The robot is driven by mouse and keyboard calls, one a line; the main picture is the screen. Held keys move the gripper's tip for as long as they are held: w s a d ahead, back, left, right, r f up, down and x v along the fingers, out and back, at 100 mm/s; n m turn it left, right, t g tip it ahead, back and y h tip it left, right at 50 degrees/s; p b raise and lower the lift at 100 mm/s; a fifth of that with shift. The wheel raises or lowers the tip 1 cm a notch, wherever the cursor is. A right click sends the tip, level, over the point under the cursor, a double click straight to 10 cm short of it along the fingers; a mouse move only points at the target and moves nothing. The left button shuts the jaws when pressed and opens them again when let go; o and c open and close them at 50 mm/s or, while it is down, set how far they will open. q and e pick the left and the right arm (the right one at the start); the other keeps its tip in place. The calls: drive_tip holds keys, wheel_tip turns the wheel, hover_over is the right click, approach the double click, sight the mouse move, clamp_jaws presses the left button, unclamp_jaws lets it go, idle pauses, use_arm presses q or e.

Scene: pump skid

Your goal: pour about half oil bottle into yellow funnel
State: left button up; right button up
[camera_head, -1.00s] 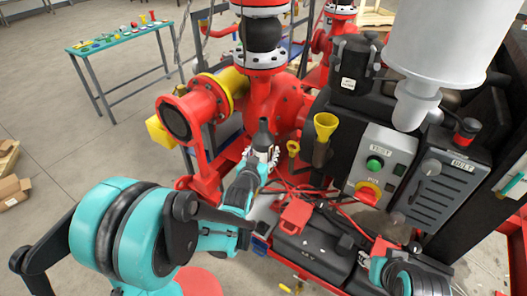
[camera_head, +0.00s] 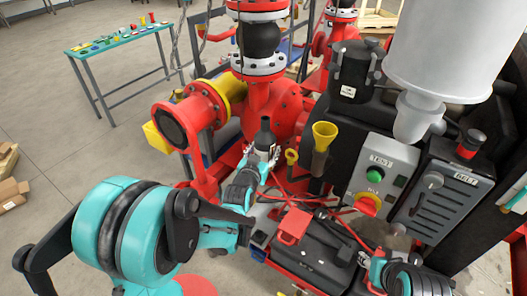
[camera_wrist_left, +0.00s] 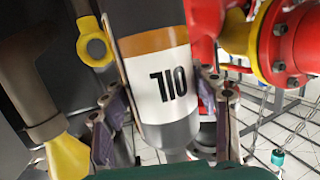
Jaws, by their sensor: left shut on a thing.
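The dark oil bottle (camera_head: 264,134) stands about upright in the head view, left of the funnel. In the left wrist view the bottle (camera_wrist_left: 170,95) shows a white label reading OIL and an orange band. My left gripper (camera_head: 262,154) is shut around it, with a finger on each side in the wrist view (camera_wrist_left: 165,115). The yellow funnel (camera_head: 324,131) sits on a brown neck, a short gap right of the bottle. Its yellow mouth also shows at the wrist view's left edge (camera_wrist_left: 68,157).
A yellow ring handle (camera_head: 291,157) is between bottle and funnel. The control box (camera_head: 383,172) and a large white cylinder (camera_head: 450,45) stand right of the funnel. Red pump pipes (camera_head: 205,110) are on the left. A black case with red cables (camera_head: 310,250) lies in front.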

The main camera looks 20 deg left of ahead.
use_arm(q)
drive_tip(key=shift+w+d+r+m+h+p, duration=0.15)
drive_tip(key=shift+w+r+m+h+p, duration=0.15)
drive_tip(key=shift+r, duration=0.25)
drive_tip(key=shift+w+d+r+m+h+p, duration=0.1)
drive_tip(key=shift+w+d+r+h+p, duration=0.1)
drive_tip(key=shift+w+r+p, duration=0.3)
drive_tip(key=w+d+r+m+h+p, duration=0.1)
drive_tip(key=w+d+r+m+p, duration=0.1)
drive_tip(key=d+r+m, duration=0.5)
wheel_tip(320, 180, up, 2)
drive_tip(key=m+p, duration=0.1)
drive_tip(key=m, duration=0.1)
drive_tip(key=shift+w+m+h, duration=0.3)
drive_tip(key=shift+r, duration=0.1)
drive_tip(key=shift+w+a+r+m+t, duration=0.1)
drive_tip(key=shift+a+r+m+t, duration=0.2)
drive_tip(key=shift+m, duration=0.4)
drive_tip(key=shift+w+a+r+m+t+y, duration=0.15)
drive_tip(key=shift+a+r+m+y, duration=0.1)
drive_tip(key=shift+r+m, duration=0.35)
drive_tip(key=shift+a+r+m+t+y, duration=0.15)
drive_tip(key=shift+a+r+m, duration=0.15)
drive_tip(key=shift+m, duration=0.5)
idle(3.4)
